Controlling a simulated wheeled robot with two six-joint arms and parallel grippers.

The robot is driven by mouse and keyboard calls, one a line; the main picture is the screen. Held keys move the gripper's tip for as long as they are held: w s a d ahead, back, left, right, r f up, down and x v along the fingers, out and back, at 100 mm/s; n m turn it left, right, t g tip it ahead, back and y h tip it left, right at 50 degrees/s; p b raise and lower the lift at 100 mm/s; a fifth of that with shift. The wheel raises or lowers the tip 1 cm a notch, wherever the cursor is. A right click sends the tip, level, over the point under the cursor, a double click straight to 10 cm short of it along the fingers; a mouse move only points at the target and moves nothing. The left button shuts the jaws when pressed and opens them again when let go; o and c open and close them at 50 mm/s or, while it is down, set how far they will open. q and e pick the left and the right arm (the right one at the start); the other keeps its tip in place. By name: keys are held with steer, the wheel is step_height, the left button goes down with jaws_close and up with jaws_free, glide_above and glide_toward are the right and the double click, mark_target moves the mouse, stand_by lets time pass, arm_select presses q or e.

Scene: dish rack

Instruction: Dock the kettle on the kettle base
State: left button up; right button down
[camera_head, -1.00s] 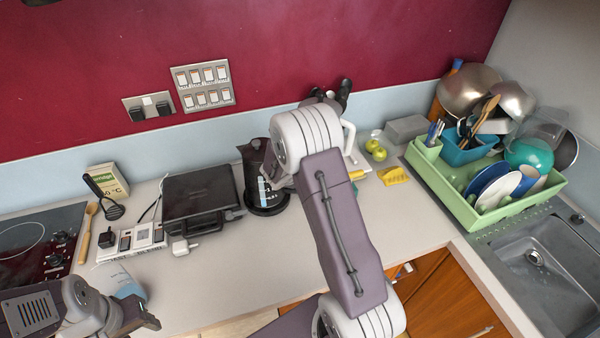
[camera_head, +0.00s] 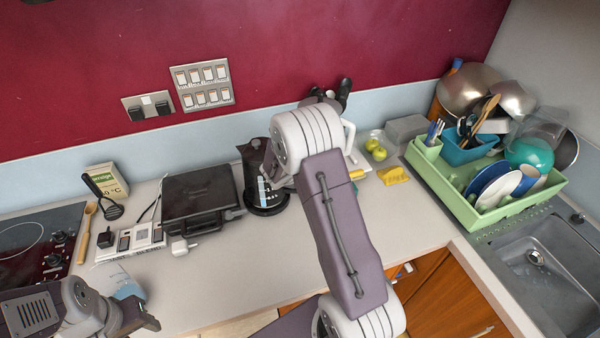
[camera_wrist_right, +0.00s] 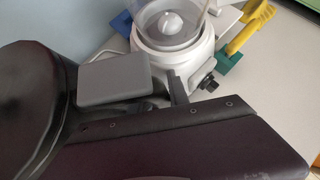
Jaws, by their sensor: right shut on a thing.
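The dark kettle (camera_head: 252,158) with a pale water window stands upright in the middle of the counter, partly covered by my right arm. Its lower end is at the black round kettle base (camera_head: 268,210); I cannot tell whether it is fully seated or slightly above. My right gripper is hidden behind my wrist in the head view. In the right wrist view, the kettle's dark round top (camera_wrist_right: 35,85) fills the left side, and my right gripper (camera_wrist_right: 178,92) is shut on the kettle. My left gripper (camera_head: 142,322) is low at the left, away from the kettle; its jaw opening is unclear.
A black grill (camera_head: 200,192) stands just left of the kettle, with a white plug (camera_head: 182,246) before it. A white appliance with a clear bowl (camera_wrist_right: 172,32) is close in the wrist view. The green dish rack (camera_head: 465,208) is at right. Front counter is clear.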

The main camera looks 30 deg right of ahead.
steer(key=shift+f+b, duration=0.15)
steer(key=shift+b, duration=0.3)
stand_by(0.4)
steer(key=shift+r+p, duration=0.7)
steer(key=shift+r, duration=0.15)
steer(key=shift+f+b, duration=0.85)
steer(key=shift+b, duration=0.25)
stand_by(0.9)
steer(key=shift+r, duration=0.1)
steer(key=shift+r+p, duration=0.7)
steer(key=shift+r, duration=0.05)
stand_by(0.7)
steer(key=shift+f+b, duration=0.85)
steer(key=shift+b, duration=0.2)
